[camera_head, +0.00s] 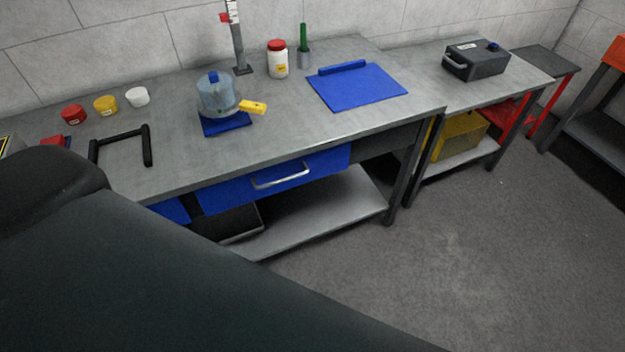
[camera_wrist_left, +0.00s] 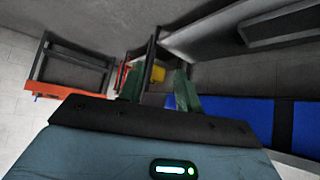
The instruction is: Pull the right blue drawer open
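The right blue drawer (camera_head: 318,167) sits under the front edge of the long grey workbench (camera_head: 330,133). It looks shut, its front close under the worktop, with a pale bar handle (camera_head: 280,177) across it. A second blue drawer (camera_head: 172,210) at its left is mostly hidden by my dark arm. In the left wrist view, which looks upside down, a blue drawer front (camera_wrist_left: 226,117) lies right of my left gripper (camera_wrist_left: 158,84). The gripper's two fingers are apart with nothing seen between them, clear of the drawer. The right gripper is not in view.
A lower shelf (camera_head: 320,209) under the bench holds a black tray (camera_head: 243,222). A glass vessel (camera_head: 217,98), jars and a blue mat (camera_head: 357,88) stand on top. A second bench (camera_head: 500,88) is at the right. The floor (camera_head: 440,250) in front is clear.

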